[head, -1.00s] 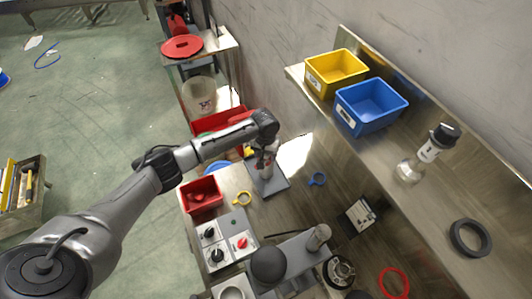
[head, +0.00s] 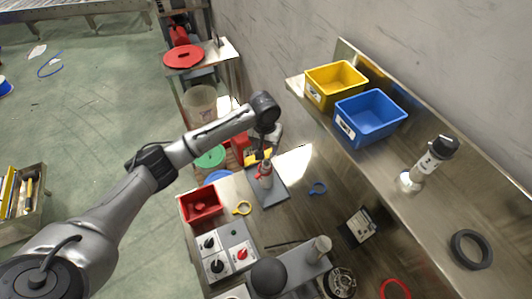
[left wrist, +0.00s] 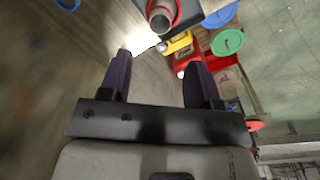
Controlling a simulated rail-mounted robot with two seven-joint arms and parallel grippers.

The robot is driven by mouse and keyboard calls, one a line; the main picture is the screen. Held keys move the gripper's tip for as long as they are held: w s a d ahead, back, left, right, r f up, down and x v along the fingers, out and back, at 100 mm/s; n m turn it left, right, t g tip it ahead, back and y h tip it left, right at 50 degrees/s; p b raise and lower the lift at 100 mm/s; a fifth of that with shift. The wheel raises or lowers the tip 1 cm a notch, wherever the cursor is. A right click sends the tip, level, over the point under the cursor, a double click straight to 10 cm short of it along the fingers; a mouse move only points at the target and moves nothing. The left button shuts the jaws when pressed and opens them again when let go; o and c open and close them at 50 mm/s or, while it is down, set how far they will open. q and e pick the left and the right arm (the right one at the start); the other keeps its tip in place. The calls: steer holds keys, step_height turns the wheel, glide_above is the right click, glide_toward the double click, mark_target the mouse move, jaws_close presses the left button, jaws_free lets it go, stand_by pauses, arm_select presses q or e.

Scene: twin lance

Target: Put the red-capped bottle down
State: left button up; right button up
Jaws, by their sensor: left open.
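The red-capped bottle (head: 266,182) stands upright on a grey plate (head: 275,194) on the bench in the head view; red shows at its upper part. In the left wrist view the bottle (left wrist: 160,18) shows end-on at the top edge, beyond my fingertips and apart from them. My left gripper (head: 262,153) is at the bottle's upper end in the head view, partly hidden by my wrist. In the left wrist view my left gripper (left wrist: 157,62) is open with nothing between its fingers. My right gripper is not in view.
A red bin (head: 201,204), a yellow ring (head: 242,208) and a control box with knobs (head: 228,249) are left of the plate. A blue ring (head: 318,188) lies right of it. Yellow (head: 337,82) and blue (head: 371,118) bins and a black-capped bottle (head: 432,161) are on the shelf.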

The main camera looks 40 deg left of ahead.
arm_select(q)
steer(key=s+d+f+m+t+h, duration=0.1)
steer(key=s+d+f+m, duration=0.2)
steer(key=s+d+f, duration=0.4)
steer(key=s+d+f+m+t, duration=0.1)
steer(key=s+d+f+m, duration=0.25)
steer(key=s+d, duration=0.5)
steer(key=shift+t, duration=0.5)
steer(key=s, duration=0.7)
steer(key=s+f, duration=0.1)
steer(key=s, duration=0.2)
steer(key=shift+s+d, duration=0.35)
steer(key=shift+d, duration=0.05)
steer(key=s+a+r+y, duration=0.1)
steer(key=s+a+r, duration=0.1)
steer(key=s, duration=0.6)
steer(key=shift+s+a+r+t, duration=0.2)
steer(key=shift+a+t, duration=0.1)
steer(key=shift+a, duration=0.1)
step_height(320, 180, up, 16)
steer(key=p, duration=1.6)
steer(key=shift+r, duration=0.15)
